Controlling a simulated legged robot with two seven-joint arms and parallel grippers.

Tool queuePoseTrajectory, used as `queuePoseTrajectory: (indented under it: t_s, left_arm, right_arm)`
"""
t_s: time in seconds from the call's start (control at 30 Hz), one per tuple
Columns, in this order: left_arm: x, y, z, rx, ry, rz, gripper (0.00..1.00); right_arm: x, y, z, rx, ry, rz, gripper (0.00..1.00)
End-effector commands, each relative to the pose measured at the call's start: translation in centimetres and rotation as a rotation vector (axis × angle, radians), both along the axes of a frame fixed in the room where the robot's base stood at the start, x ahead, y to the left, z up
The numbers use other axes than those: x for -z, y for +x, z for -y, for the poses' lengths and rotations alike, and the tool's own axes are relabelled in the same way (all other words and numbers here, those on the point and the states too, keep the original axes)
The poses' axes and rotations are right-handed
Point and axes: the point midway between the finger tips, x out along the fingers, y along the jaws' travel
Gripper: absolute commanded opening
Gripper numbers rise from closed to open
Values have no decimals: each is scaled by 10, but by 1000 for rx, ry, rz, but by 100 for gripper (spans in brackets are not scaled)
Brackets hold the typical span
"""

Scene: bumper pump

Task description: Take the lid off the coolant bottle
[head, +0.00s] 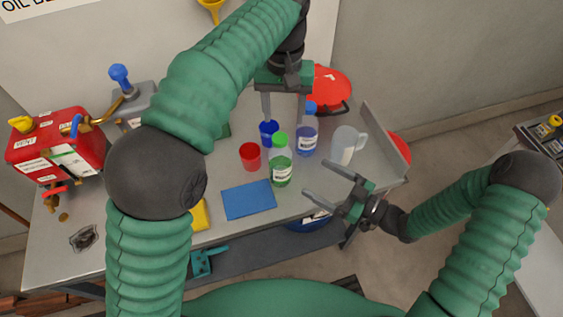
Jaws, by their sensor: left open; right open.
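Two capped bottles stand upright near the table's middle: a green bottle (281,167) with a green lid (279,139), and a blue bottle (307,139) with a blue lid (310,107) behind it to the right. Their labels are too small to read, so I cannot tell which holds coolant. Both lids are on. My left gripper (284,117) is open, pointing down just behind the green bottle and left of the blue one; its right finger overlaps the blue bottle's edge in the picture. My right gripper (317,180) is open and empty, right of the green bottle.
A blue cup (269,130) and red cup (250,156) stand left of the bottles. A clear jug (346,145) is at right. A blue cloth (248,200) lies in front. A red machine (60,148) stands at far left; a red round object (330,87) lies behind.

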Motion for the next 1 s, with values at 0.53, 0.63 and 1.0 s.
queuePoseTrajectory:
  t_s: [0.53, 0.63, 1.0]
  left_arm:
    - [1, 1, -1, -1, 0, 0, 55]
    - [1, 2, -1, -1, 0, 0, 55]
    - [1, 2, -3, -2, -1, 0, 55]
  right_arm:
    - [0, 63, -99, -2, -1, -1, 86]
    - [0, 68, -105, 0, -1, -2, 86]
    - [-1, 69, -107, -1, -3, -2, 72]
